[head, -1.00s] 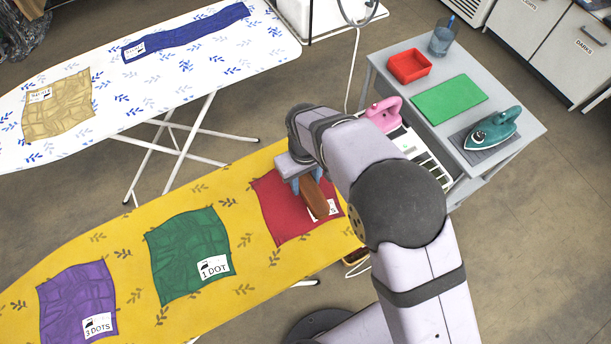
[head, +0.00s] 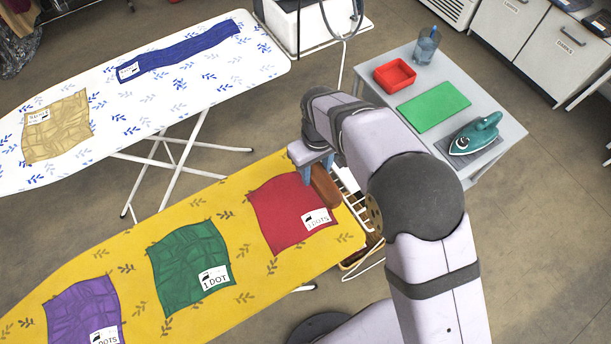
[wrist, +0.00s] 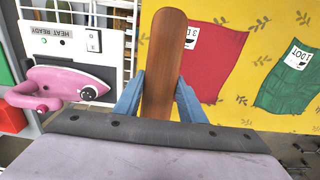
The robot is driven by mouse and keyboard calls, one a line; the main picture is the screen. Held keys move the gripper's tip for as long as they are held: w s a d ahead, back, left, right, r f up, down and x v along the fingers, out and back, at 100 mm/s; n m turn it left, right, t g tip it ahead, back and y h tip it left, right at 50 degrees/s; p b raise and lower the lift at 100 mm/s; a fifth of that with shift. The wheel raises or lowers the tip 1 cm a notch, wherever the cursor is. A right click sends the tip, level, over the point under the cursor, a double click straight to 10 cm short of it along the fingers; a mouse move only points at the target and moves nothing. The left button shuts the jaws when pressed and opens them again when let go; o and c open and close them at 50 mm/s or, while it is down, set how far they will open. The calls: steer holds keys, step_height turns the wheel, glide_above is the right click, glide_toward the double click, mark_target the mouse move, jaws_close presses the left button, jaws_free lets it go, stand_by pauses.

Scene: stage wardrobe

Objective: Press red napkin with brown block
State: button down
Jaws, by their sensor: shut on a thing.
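The red napkin (head: 290,213) lies flat on the yellow ironing board, looking smooth, with a white label ending in "DOTS" at its lower right corner. It also shows in the wrist view (wrist: 208,70), partly behind the block. My gripper (head: 322,168) is shut on the brown block (head: 324,186), a long rounded wooden piece. In the wrist view, the blue fingers of my gripper (wrist: 160,92) clasp the block (wrist: 163,50) from both sides. The block is at the napkin's right edge; I cannot tell whether it touches the board.
Creased green (head: 188,265) and purple (head: 82,310) cloths lie left on the yellow board (head: 135,225). A pink iron (wrist: 60,85) rests by a "HEAT READY" panel beyond the board's end. A grey table (head: 495,125) holds a teal iron (head: 475,135), green mat and red tray (head: 395,75).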

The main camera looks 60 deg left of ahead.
steer(key=shift+w+r, duration=0.15)
steer(key=shift+r, duration=0.05)
steer(key=shift+f+b, duration=2.4)
steer(key=shift+f, duration=0.9)
steer(key=shift+f+b, duration=1.05)
steer(key=shift+f, duration=0.65)
steer(key=shift+d+f, duration=0.25)
steer(key=shift+f, duration=0.05)
stand_by(0.7)
steer(key=shift+r, duration=0.1)
stand_by(0.8)
steer(key=shift+a+r+p, duration=0.15)
steer(key=shift+r+p, duration=0.6)
steer(key=shift+r, duration=0.35)
steer(key=shift+a+r+p, duration=0.1)
steer(key=shift+r+p, duration=0.6)
steer(key=shift+r, duration=0.35)
